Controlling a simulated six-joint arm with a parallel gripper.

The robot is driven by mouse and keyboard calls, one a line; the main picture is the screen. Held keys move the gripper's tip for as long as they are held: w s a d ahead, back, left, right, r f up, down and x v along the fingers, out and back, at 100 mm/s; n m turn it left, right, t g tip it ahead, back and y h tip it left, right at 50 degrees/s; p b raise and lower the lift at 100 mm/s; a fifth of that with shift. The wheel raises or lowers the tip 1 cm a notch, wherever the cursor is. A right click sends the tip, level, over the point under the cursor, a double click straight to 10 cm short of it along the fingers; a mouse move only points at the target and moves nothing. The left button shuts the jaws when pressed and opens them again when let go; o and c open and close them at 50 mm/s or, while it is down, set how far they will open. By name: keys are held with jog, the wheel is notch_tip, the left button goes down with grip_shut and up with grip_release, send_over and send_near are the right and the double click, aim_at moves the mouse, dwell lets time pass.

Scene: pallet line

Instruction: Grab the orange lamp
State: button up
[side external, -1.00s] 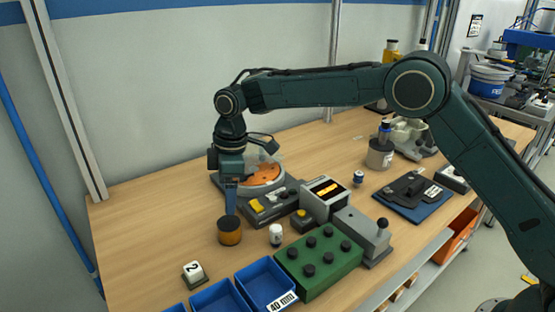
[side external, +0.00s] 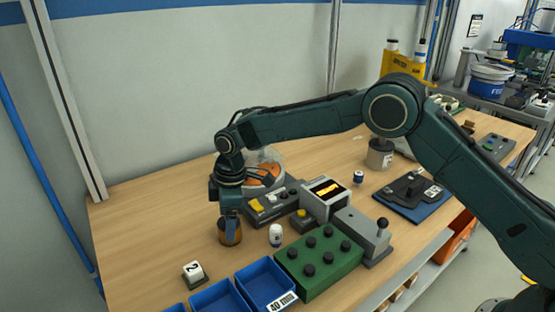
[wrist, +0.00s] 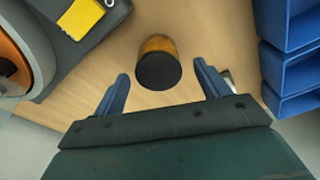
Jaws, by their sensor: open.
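The orange lamp is a short amber cylinder with a black top, upright on the wooden table. In the wrist view the lamp (wrist: 157,47) shows whole, with its black top facing the camera. In the side external view the lamp (side external: 239,236) is partly hidden behind a blue finger. My gripper (wrist: 161,70) is open, with one blue finger on each side of the lamp and a gap at both sides. In the side external view my gripper (side external: 231,232) points down at the lamp. Contact does not show.
Blue bins (side external: 265,283) and a green block with black knobs (side external: 320,262) stand at the front. A small white-and-black bottle (side external: 276,235) stands right of the lamp. A white numbered cube (side external: 193,271) lies front left. A grey console (side external: 270,205) is behind. Table left of the lamp is clear.

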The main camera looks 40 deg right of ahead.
jog(key=shift+w+a+f, duration=0.1)
jog(key=shift+f, duration=1.7)
jog(key=c, duration=1.1)
jog(key=shift+r, duration=0.2)
notch_tip(320, 180, up, 20)
jog(key=shift+f, duration=0.2)
